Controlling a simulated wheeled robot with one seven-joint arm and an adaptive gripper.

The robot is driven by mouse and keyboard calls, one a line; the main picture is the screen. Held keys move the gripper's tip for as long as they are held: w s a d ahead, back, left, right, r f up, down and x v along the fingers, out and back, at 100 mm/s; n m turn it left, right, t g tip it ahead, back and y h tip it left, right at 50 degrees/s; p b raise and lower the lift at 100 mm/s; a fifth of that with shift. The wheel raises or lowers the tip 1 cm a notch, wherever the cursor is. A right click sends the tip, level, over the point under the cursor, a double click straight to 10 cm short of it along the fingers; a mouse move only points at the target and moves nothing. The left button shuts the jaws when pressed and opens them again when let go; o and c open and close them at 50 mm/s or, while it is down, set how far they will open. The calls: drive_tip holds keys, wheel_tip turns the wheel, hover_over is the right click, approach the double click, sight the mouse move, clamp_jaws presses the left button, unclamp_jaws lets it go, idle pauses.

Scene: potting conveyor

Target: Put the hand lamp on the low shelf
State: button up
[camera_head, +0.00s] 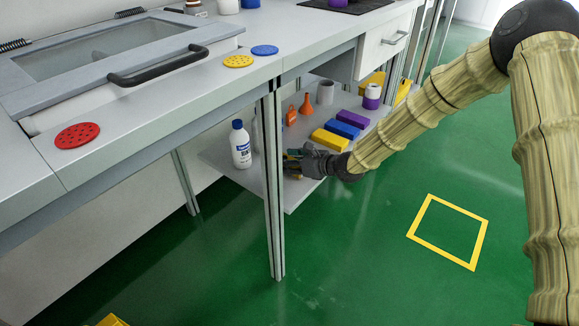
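The low shelf (303,189) hangs under the worktop and carries several items. My gripper (294,164) reaches in from the right, low over the front part of the shelf. Small teal and yellow-brown bits show at its fingertips; I cannot tell whether they are held or lie behind the fingers. I cannot make out a hand lamp for certain. Whether the fingers are open or shut is too small to tell.
A white bottle with a blue cap (240,145) stands left of my gripper. A table leg (273,220) rises just left of the fingertips. Yellow (329,140), blue (342,130) and purple (353,118) blocks lie behind, near orange bottles (305,105).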

drive_tip(key=shift+f, duration=0.35)
drive_tip(key=o, duration=1.2)
drive_tip(key=shift+c, duration=0.2)
drive_tip(key=shift+r, duration=0.2)
drive_tip(key=p+v, duration=0.4)
drive_tip(key=v, duration=0.8)
drive_tip(key=shift+f, duration=0.2)
drive_tip(key=shift+s, duration=0.1)
